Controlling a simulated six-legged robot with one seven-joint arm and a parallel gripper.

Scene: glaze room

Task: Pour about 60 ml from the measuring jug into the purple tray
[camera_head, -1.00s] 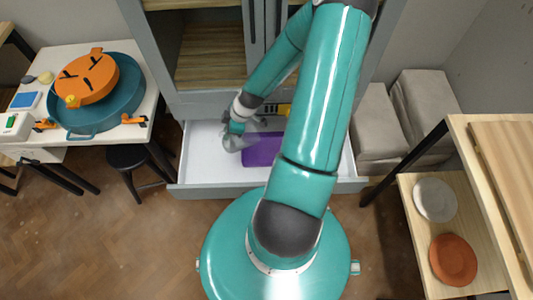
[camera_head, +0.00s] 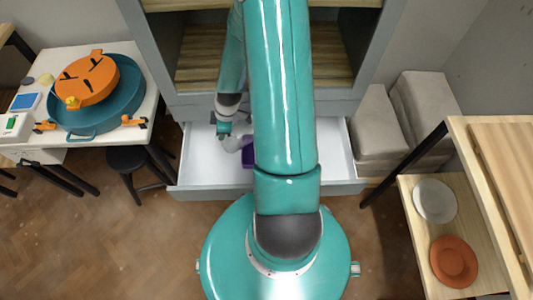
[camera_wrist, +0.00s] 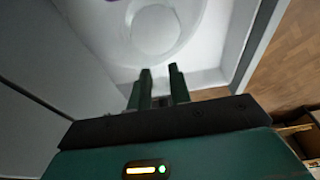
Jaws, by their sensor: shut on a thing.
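The measuring jug (camera_head: 233,144) is a pale, see-through vessel at my gripper (camera_head: 224,136), over the open white drawer in the head view. In the wrist view the jug (camera_wrist: 156,30) shows as a clear round shape just beyond the fingers of my gripper (camera_wrist: 159,82), which are close together on its near edge. I cannot tell how far it tilts or its liquid level. The purple tray (camera_head: 248,158) lies in the drawer just right of the jug, mostly hidden behind my arm. A sliver of purple shows at the wrist view's top edge.
The drawer (camera_head: 205,175) stands open below a wooden-shelved cabinet (camera_head: 205,65). A black stool (camera_head: 128,158) and a table with a teal basin (camera_head: 125,95) are on the left. Grey padded blocks (camera_head: 425,105) and a shelf with plates (camera_head: 453,260) are on the right.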

